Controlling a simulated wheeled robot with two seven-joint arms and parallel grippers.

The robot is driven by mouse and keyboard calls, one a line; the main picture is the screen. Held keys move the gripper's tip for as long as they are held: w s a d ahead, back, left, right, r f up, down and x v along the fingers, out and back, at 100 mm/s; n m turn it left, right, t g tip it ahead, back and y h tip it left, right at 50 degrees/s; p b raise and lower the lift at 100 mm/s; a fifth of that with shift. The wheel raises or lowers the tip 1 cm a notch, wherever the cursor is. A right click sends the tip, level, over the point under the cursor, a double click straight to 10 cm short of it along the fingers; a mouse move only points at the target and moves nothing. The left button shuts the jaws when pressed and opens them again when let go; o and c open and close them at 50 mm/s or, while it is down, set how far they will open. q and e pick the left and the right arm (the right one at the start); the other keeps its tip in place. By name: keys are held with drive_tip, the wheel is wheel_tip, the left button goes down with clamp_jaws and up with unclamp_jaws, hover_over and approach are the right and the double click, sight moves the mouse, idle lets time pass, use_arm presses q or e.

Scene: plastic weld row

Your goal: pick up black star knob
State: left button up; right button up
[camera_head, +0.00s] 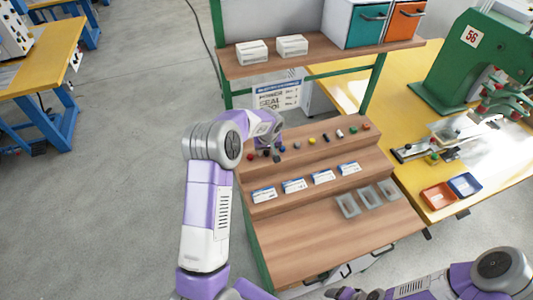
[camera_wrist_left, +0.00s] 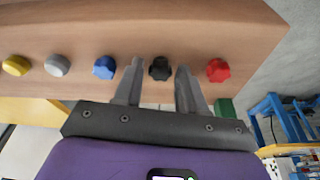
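The black star knob (camera_wrist_left: 160,69) shows in the left wrist view on the wooden shelf, between a blue knob (camera_wrist_left: 104,67) and a red knob (camera_wrist_left: 218,70). My left gripper (camera_wrist_left: 158,75) is open, with one finger on each side of the black knob. I cannot tell whether either finger touches it. In the head view my left gripper (camera_head: 266,150) is over the left end of the upper step, and the knobs there are too small and partly covered to tell apart. My right gripper (camera_head: 345,293) is at the bottom edge, too cut off to read.
A grey knob (camera_wrist_left: 57,65) and a yellow knob (camera_wrist_left: 16,65) continue the row. Several label cards (camera_head: 294,185) stand on the lower step. Grey trays (camera_head: 348,206) sit at the right, and the front worktop (camera_head: 310,245) is clear. A top shelf (camera_head: 320,57) overhangs behind.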

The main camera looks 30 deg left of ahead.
use_arm(q)
clamp_jaws()
